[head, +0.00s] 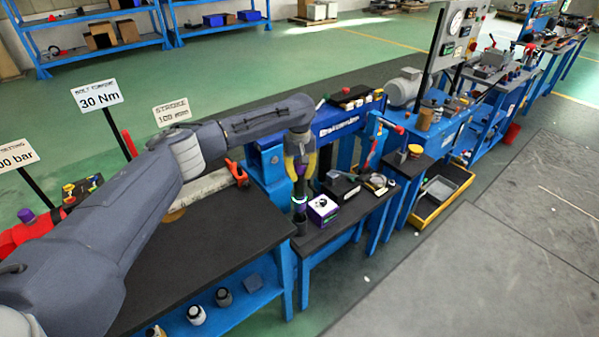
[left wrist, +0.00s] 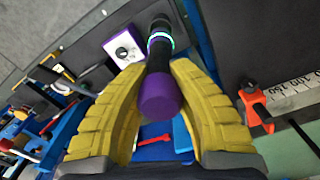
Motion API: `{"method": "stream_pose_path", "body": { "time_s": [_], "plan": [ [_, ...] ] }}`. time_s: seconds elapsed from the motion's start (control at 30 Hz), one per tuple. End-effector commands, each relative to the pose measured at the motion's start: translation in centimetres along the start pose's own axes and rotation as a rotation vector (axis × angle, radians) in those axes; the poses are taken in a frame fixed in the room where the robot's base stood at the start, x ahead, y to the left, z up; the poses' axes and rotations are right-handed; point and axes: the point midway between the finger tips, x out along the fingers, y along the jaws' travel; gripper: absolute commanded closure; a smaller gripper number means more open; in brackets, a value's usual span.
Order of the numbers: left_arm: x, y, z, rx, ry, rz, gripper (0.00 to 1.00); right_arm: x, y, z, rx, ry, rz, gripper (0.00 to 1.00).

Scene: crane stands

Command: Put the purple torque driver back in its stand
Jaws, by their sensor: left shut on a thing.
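The torque driver has a purple end cap (left wrist: 161,97), a black body and a glowing ring. In the left wrist view it lies between the yellow fingers of my left gripper (left wrist: 160,85), which is shut on it. In the head view the left gripper (head: 300,158) points down over the small dark bench, with the driver (head: 299,188) hanging below it, roughly upright. A black cylindrical piece (head: 299,226) shows directly under the driver at the bench's left edge. It may be the stand; I cannot tell whether the driver's tip is inside it. My right gripper is not in view.
A purple and white box with a dial (head: 322,210) stands close to the right of the driver. A black box (head: 342,188) and a round gauge-like item (head: 378,183) lie farther right. A blue machine frame (head: 270,163) stands behind. The larger dark bench top (head: 215,235) is mostly clear.

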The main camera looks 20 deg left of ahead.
Motion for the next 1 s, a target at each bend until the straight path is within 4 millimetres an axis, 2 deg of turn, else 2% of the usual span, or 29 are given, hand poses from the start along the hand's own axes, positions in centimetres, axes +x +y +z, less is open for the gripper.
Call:
{"method": "stream_pose_path", "body": {
  "time_s": [1.0],
  "plan": [
    [2.8, 0.0, -0.1, 0.001, 0.002, 0.001, 1.00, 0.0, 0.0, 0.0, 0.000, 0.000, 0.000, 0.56]
  ]
}}
